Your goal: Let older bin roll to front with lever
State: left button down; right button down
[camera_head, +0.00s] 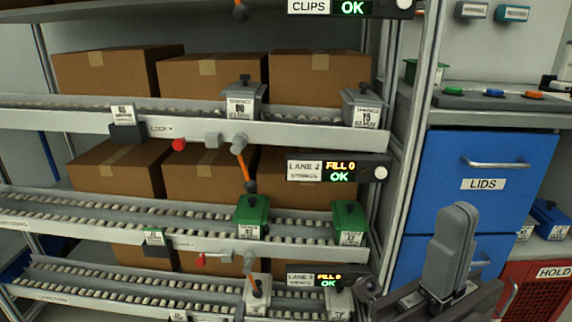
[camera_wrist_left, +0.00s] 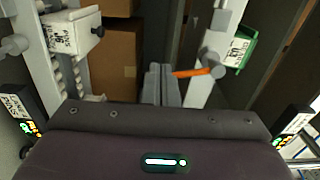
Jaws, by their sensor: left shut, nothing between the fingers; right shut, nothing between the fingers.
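My left gripper (camera_head: 452,225) is in the lower right of the head view, fingers together and empty, right of the rack. In the left wrist view, turned sideways, its fingers (camera_wrist_left: 160,85) point toward the rack; an orange lever (camera_wrist_left: 192,72) appears beside the tips, but depth and contact are unclear. Orange levers hang by the middle lane (camera_head: 248,175) and bottom lane (camera_head: 255,280). Two grey bins (camera_head: 243,100) (camera_head: 360,107) stand on the upper lane, two green bins (camera_head: 252,215) (camera_head: 348,225) on the middle lane, two pale bins (camera_head: 258,292) (camera_head: 338,300) on the bottom lane. My right gripper is out of view.
Brown boxes (camera_head: 105,72) stand behind the roller lanes. Displays (camera_head: 335,170) (camera_head: 315,280) jut out at the lanes' right ends. Red knobs (camera_head: 180,145) (camera_head: 200,260) sit on the front rails. A blue cabinet (camera_head: 490,150) stands behind my gripper at right.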

pick_arm(q)
jog(key=s, duration=0.1)
jog(key=s+p, duration=0.2)
jog(key=shift+s+a, duration=0.3)
